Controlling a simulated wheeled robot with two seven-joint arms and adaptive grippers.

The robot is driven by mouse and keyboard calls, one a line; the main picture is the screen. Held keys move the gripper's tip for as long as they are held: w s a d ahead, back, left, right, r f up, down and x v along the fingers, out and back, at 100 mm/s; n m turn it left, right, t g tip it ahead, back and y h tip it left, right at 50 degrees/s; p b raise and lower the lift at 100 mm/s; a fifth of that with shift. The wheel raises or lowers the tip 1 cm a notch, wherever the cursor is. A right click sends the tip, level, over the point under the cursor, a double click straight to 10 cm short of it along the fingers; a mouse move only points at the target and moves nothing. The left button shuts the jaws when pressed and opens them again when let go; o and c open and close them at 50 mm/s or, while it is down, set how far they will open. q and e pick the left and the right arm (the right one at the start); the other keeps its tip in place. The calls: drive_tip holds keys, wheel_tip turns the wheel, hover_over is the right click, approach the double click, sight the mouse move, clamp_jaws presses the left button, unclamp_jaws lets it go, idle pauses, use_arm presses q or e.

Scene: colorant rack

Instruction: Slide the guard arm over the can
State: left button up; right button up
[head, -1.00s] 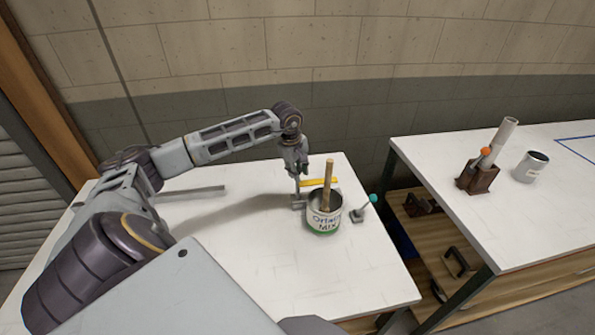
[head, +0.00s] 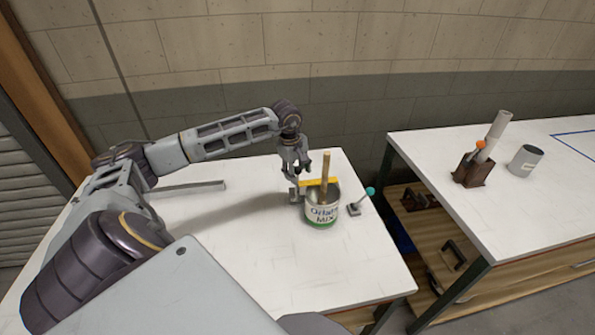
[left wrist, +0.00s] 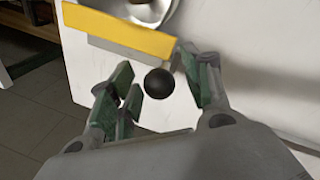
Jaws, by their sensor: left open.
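The can (head: 321,211), labelled "Orbit Mix", stands upright on the white table with a wooden stick (head: 325,170) in it. The guard arm (left wrist: 118,28) and part of the can (left wrist: 145,9) also show in the left wrist view. My left gripper (head: 298,172) is open above the guard arm's left end. In the left wrist view a black ball knob (left wrist: 158,85) appears between its spread fingers. My right gripper is not in view.
A small stand with a teal ball (head: 369,191) is right of the can. A grey bar (head: 185,190) lies at the table's left back. A second table (head: 520,200) holds a brown block with tubes (head: 473,171) and a grey cup (head: 526,161). The front of my table is clear.

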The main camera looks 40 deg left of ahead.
use_arm(q)
wheel_tip(320, 180, up, 12)
drive_tip(key=s, duration=0.2)
drive_tip(key=shift+s, duration=0.15)
idle(0.5)
drive_tip(key=shift+f, duration=0.2)
idle(0.4)
